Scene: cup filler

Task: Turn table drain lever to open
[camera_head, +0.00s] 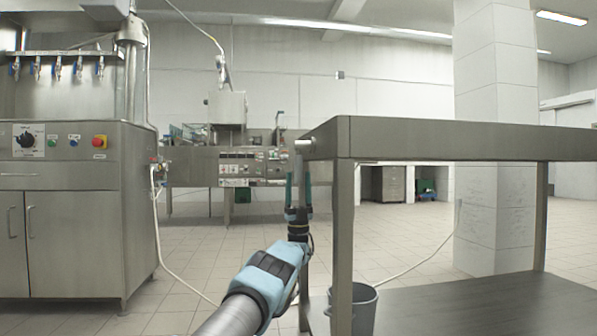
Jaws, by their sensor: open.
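The steel table (440,140) stands at the right, with its near corner close to the middle of the view. A short pale grey fitting (304,143) sticks out from the table's left side, just under the top; it seems to be the drain. A thin grey part hangs below it, and I cannot tell whether this is the lever. My gripper (298,178) points upward just below the fitting, left of the near table leg. Its two teal fingers are apart, one on each side of the thin part. Contact cannot be made out.
A grey bucket (363,308) stands on the floor behind the near table leg (342,240). A steel cabinet with taps and knobs (70,200) is at the left. A filling machine (235,165) stands behind. Tiled floor is free between them; a tiled pillar (495,170) rises behind the table.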

